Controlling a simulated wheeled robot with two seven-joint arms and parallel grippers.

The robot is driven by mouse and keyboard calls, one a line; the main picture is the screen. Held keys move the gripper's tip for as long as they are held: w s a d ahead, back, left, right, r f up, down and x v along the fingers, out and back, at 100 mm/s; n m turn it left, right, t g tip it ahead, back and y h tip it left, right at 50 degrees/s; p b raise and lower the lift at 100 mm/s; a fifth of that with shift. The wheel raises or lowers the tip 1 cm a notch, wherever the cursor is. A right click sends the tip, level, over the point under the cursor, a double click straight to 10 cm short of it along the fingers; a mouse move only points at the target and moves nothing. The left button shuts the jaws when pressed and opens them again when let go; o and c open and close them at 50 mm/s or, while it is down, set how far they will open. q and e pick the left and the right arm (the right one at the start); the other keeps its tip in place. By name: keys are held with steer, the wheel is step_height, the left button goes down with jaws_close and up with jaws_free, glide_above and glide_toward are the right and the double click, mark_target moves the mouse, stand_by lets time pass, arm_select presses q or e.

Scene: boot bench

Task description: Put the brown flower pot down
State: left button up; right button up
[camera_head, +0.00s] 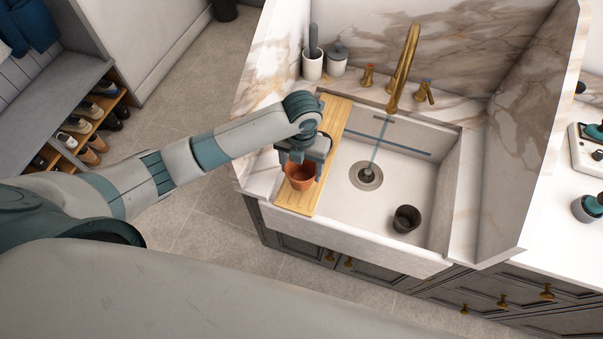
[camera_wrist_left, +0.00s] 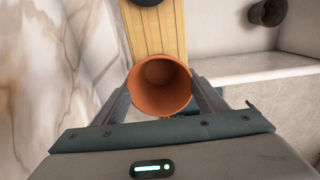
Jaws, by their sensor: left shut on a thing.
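The brown flower pot (camera_head: 300,180) is a small terracotta pot with its open top up. My left gripper (camera_head: 304,164) is shut on it, with one finger on each side, over the near end of the wooden board (camera_head: 333,121) at the sink's left side. In the left wrist view the pot (camera_wrist_left: 160,86) sits between the fingers and its empty inside shows. The board also shows in that view (camera_wrist_left: 163,38), beyond the pot. I cannot tell whether the pot's base touches the board. My right gripper is not in view.
A dark pot (camera_head: 406,219) stands in the white sink (camera_head: 345,218), right of the board. A brass faucet (camera_head: 404,65) rises behind. Two containers (camera_head: 313,64) stand on the counter at the back left. The board's far part is clear in the head view.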

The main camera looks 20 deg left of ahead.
mark_target(302, 180)
arm_select(q)
steer(key=shift+f+p, duration=0.35)
steer(key=shift+s+f+p, duration=0.1)
steer(key=shift+f+p, duration=0.45)
steer(key=shift+f, duration=1.05)
steer(key=shift+f, duration=0.15)
steer(key=o, duration=1.1)
steer(key=shift+c, duration=0.2)
steer(key=shift+r, duration=0.2)
